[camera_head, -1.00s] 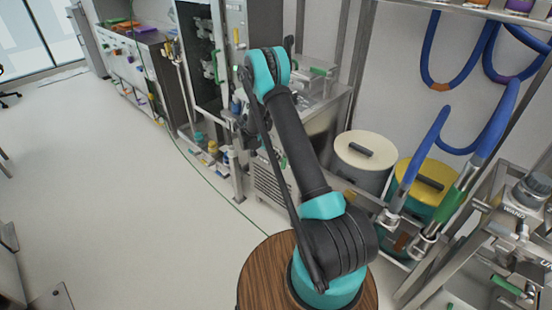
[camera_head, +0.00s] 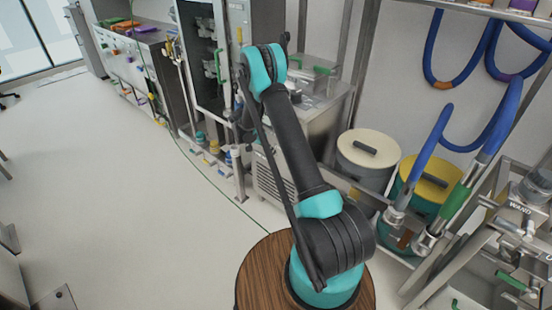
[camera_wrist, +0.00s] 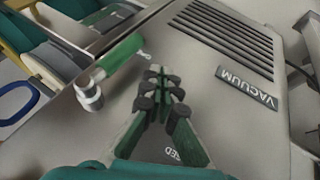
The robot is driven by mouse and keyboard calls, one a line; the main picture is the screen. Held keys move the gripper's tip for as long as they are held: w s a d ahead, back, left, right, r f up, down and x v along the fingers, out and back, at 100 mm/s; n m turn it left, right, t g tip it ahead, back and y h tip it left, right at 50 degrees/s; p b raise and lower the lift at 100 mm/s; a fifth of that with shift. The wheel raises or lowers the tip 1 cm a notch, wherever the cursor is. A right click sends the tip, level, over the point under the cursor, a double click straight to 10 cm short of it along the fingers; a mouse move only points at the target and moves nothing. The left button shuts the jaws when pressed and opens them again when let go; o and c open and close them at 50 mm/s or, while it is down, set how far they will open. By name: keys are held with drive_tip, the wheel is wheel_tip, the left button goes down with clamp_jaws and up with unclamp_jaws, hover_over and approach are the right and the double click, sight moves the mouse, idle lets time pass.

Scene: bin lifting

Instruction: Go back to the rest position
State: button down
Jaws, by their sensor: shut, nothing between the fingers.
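My gripper (camera_wrist: 163,92) shows in the wrist view with its green and black fingers together and nothing between them. It is in front of a grey metal cabinet panel (camera_wrist: 235,130); I cannot tell how far apart they are. In the head view my teal and black arm rises from the round wooden-topped base and bends at its upper joint. The gripper itself is not clearly seen there, behind the arm.
In the wrist view the panel has a VACUUM label (camera_wrist: 247,88), a vent grille (camera_wrist: 225,35) and a green-handled valve (camera_wrist: 120,58). In the head view two lidded bins, cream (camera_head: 367,150) and yellow (camera_head: 428,178), stand right of the arm. Open floor (camera_head: 120,200) lies left.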

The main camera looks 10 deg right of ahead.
drive_tip(key=w+a+f+v, duration=0.1)
drive_tip(key=v, duration=0.6)
drive_tip(key=s+d+r+n+t+y, duration=0.1)
drive_tip(key=s+d+r+n+y, duration=0.15)
drive_tip(key=s+r, duration=0.6)
drive_tip(key=s+d+r+n+t+y, duration=0.1)
drive_tip(key=s+d+r+n+y, duration=0.15)
drive_tip(key=s+r, duration=0.6)
drive_tip(key=s+f+n+t+y, duration=0.1)
drive_tip(key=s+n, duration=0.1)
drive_tip(key=s, duration=1)
drive_tip(key=s+a+n+t+y, duration=0.1)
drive_tip(key=s+n, duration=0.1)
drive_tip(key=s, duration=0.9)
drive_tip(key=shift+s+a+f+n+t, duration=0.2)
drive_tip(key=shift+s+f+n+t, duration=0.1)
drive_tip(key=shift+s+f+n, duration=0.1)
drive_tip(key=shift+d, duration=0.1)
